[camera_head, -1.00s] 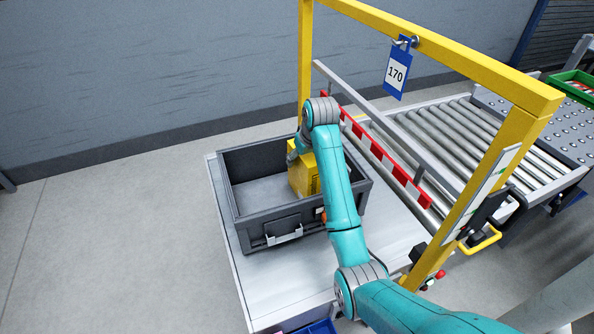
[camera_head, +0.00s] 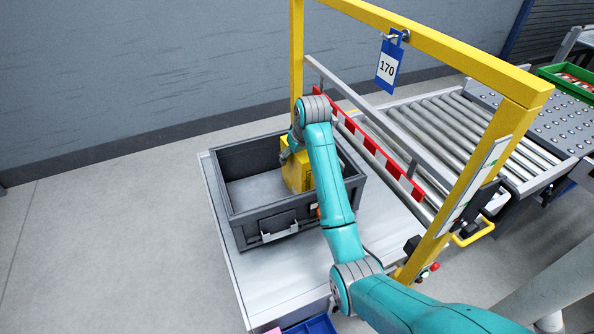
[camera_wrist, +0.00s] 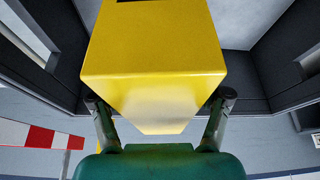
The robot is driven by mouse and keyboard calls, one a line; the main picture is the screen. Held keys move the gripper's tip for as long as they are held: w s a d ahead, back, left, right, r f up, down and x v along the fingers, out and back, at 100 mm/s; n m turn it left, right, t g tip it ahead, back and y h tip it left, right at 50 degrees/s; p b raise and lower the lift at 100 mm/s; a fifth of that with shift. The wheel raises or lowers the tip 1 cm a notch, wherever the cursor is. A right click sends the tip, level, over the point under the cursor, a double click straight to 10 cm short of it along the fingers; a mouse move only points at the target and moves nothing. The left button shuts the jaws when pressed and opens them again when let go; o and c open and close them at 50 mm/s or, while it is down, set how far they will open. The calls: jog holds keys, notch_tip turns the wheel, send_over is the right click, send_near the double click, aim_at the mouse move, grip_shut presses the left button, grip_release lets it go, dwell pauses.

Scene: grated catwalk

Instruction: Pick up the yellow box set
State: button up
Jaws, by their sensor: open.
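The yellow box set (camera_head: 296,174) stands inside a dark grey crate (camera_head: 262,222) at its right side, partly hidden behind my arm in the head view. In the wrist view the yellow box (camera_wrist: 153,65) fills the upper middle, its top face toward the camera. My gripper (camera_wrist: 160,100) is open, with one finger at each side of the box's near end. Whether the fingers touch the box I cannot tell. In the head view the fingers are mostly hidden by my arm.
The crate rests on a light grey table (camera_head: 270,283); its left half is empty. A yellow frame (camera_head: 430,45) with a hanging blue 170 tag (camera_head: 390,65) and a red-white barrier (camera_head: 375,150) stands right of it. A roller conveyor (camera_head: 450,140) lies beyond.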

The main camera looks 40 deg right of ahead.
grip_shut()
jog(key=shift+r, duration=0.2)
